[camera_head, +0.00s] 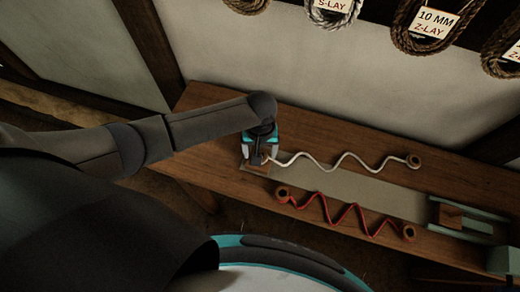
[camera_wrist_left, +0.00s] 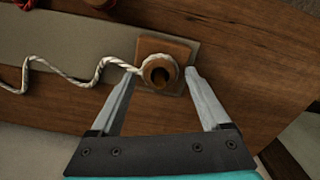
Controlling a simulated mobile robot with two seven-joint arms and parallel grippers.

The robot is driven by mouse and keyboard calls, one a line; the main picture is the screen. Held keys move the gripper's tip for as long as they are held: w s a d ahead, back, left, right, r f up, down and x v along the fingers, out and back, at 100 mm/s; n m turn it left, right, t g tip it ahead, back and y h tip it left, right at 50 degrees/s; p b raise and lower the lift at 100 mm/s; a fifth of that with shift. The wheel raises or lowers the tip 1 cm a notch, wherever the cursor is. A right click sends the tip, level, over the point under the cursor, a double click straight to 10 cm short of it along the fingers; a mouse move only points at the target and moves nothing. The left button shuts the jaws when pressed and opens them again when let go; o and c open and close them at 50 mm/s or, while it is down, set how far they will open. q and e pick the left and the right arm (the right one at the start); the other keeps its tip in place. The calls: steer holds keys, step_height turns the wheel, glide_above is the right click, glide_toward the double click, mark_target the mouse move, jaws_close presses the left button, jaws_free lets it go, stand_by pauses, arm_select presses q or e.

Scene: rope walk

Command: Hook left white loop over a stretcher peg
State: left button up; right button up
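The white rope (camera_head: 340,160) lies in waves along the bench, from under my left gripper (camera_head: 259,158) to a round wooden piece (camera_head: 414,161) at its right end. In the left wrist view, its left white loop (camera_wrist_left: 148,66) goes around a round wooden piece (camera_wrist_left: 160,74) with a dark centre, at a square wooden block (camera_wrist_left: 168,47). My left gripper (camera_wrist_left: 160,78) is open, pointing down, with one finger on each side of this loop. Whether a finger touches the rope cannot be told. A green stretcher (camera_head: 470,222) with a wooden block stands at the right; its pegs are not clear. My right gripper is out of view.
A red rope (camera_head: 345,219) with round wooden ends lies in front of the white one. A grey strip (camera_head: 370,192) runs along the bench (camera_head: 215,108) between them. Labelled rope coils (camera_head: 428,28) hang on the back wall. The bench behind the white rope is clear.

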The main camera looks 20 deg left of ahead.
arm_select(q)
steer(key=shift+o, duration=0.9)
step_height(320, 180, up, 15)
steer(key=p, duration=0.3)
